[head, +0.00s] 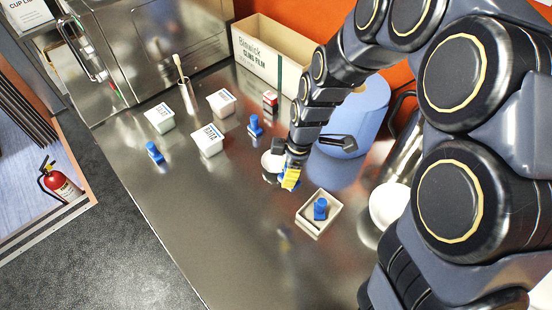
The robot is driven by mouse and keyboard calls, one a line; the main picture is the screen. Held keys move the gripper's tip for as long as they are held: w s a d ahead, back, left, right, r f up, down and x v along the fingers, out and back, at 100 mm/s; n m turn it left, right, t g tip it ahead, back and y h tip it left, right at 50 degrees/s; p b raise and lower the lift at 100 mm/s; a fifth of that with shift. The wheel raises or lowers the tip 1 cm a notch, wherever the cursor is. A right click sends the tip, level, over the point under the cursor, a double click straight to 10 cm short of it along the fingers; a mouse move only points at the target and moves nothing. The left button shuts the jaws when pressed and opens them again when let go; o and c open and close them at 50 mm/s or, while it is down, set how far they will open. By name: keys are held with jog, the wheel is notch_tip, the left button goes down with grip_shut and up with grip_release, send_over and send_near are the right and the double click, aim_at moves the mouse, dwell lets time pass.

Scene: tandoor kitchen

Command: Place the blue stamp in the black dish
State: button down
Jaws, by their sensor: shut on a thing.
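My gripper (290,180), with yellow fingertips, is low over the steel counter near its middle. It is shut on a blue stamp (283,183), mostly hidden by the fingers. Another blue stamp (320,207) stands in a small pale square dish (303,221) just to the right and nearer. Two more blue stamps stand on the counter, one at the left (154,152) and one (255,127) left of the gripper. I cannot make out a clearly black dish. A pale round thing with a dark part (271,161) is partly hidden behind the gripper.
Three white labelled tubs (208,141) and a small red-and-white box (270,99) stand to the left. A white bowl (388,205) is at the right. The front counter is clear.

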jog(key=w+a+f, duration=0.1)
jog(key=w+f, duration=0.2)
jog(key=w, duration=0.1)
jog(key=w+a+f, duration=0.1)
jog(key=w+f, duration=0.2)
jog(key=w, duration=0.1)
jog(key=w+a+f, duration=0.1)
jog(key=w+f, duration=0.2)
jog(key=w, duration=0.1)
jog(key=shift+w, duration=0.2)
jog(key=shift+w+f, duration=0.25)
jog(key=shift+w, duration=0.15)
jog(key=shift+w+a+f, duration=0.1)
jog(key=shift+w+f, duration=0.05)
jog(key=shift+f, duration=1.6)
jog(key=shift+f, duration=0.15)
jog(key=c, duration=1)
grip_release()
